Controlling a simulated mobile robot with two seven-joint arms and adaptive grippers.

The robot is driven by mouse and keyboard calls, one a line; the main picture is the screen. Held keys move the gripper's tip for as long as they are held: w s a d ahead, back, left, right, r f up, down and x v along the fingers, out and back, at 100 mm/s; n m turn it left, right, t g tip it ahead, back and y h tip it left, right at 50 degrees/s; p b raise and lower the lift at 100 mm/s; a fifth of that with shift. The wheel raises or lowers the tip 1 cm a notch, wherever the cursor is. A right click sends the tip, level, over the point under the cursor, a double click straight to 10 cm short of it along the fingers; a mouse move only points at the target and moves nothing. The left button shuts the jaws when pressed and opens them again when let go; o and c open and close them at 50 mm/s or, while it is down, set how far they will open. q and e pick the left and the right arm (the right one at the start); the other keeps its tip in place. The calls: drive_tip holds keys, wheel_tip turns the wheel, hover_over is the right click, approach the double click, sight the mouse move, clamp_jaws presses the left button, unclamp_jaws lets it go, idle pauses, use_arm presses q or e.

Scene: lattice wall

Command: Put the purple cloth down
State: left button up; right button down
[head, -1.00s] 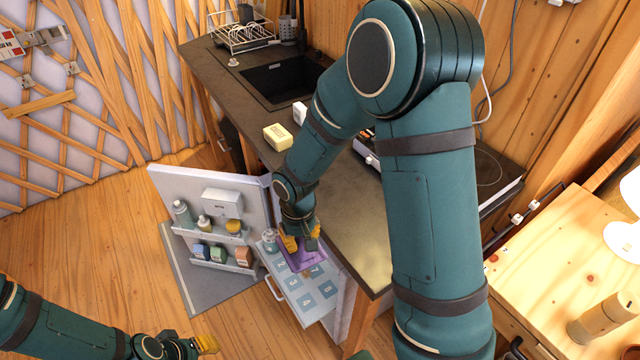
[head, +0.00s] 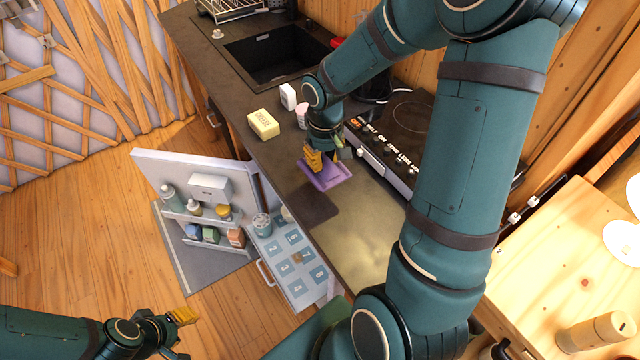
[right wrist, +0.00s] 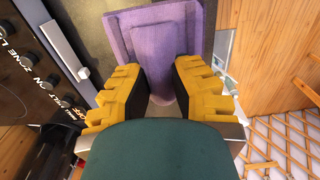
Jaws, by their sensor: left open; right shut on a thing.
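The purple cloth (head: 333,174) is over the dark countertop, just left of the stove. My right gripper (head: 322,160) is shut on the cloth's near end. A dark patch like a shadow lies on the counter beside the cloth; whether the cloth touches the counter I cannot tell. My left gripper (head: 186,332) is open and empty, low at the left over the floor.
A yellow cheese block (head: 263,124), a white box (head: 288,96) and a pink-white cup (head: 302,115) stand on the counter (head: 375,225). The stove (head: 385,150) is to the right. Below, a fridge door (head: 190,165) and numbered drawer (head: 290,262) stand open.

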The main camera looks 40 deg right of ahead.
wheel_tip(320, 180, down, 9)
drive_tip(key=shift+s+r+b, duration=0.1)
drive_tip(key=shift+b, duration=0.55)
drive_tip(key=shift+f, duration=0.3)
drive_tip(key=shift+f, duration=0.1)
drive_tip(key=c, duration=1)
unclamp_jaws()
